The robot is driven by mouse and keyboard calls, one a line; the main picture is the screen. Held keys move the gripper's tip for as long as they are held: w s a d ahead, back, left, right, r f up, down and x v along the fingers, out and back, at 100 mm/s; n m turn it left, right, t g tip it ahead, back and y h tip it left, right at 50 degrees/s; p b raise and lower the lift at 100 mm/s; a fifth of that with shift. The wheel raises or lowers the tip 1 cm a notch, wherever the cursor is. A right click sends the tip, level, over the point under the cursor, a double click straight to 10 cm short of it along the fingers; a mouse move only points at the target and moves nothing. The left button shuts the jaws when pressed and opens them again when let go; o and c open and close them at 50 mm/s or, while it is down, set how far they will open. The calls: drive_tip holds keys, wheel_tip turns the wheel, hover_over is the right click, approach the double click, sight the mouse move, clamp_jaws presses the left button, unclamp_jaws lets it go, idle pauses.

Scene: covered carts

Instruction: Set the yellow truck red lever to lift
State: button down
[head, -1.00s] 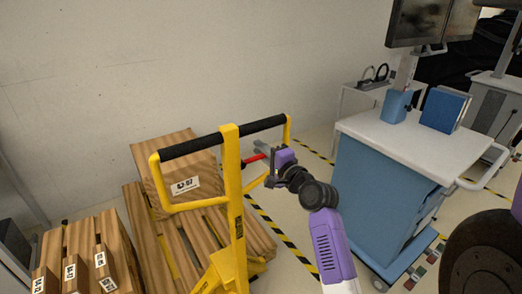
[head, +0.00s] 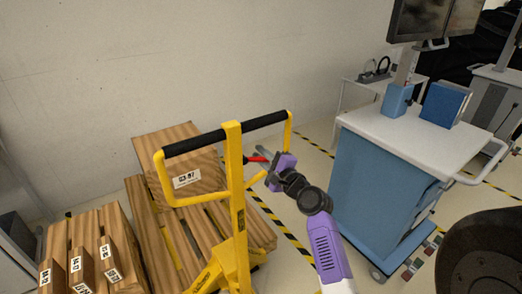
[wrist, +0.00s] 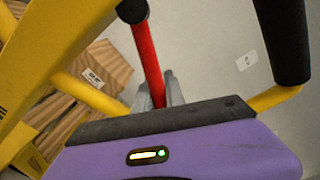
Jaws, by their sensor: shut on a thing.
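The yellow truck (head: 233,175) stands with its upright handle frame and black grips in the middle of the head view. Its red lever (head: 254,159) sticks out to the right of the yellow post, below the right grip. My gripper (head: 264,157) is at the lever's outer end, shut on it. In the wrist view the red lever (wrist: 146,52) runs from a black mount at the top down between the grey fingers (wrist: 160,90). The lever's tip is hidden behind my gripper's body.
Wooden pallets with a labelled box (head: 187,180) lie behind and left of the truck. A blue cart (head: 380,185) with a white top (head: 400,142) stands to the right. Striped floor (head: 278,226) shows between them. A plain wall is behind.

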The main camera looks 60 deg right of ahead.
drive_tip(key=shift+a+f, duration=0.1)
drive_tip(key=shift+f, duration=0.05)
drive_tip(key=c, duration=1.4)
unclamp_jaws()
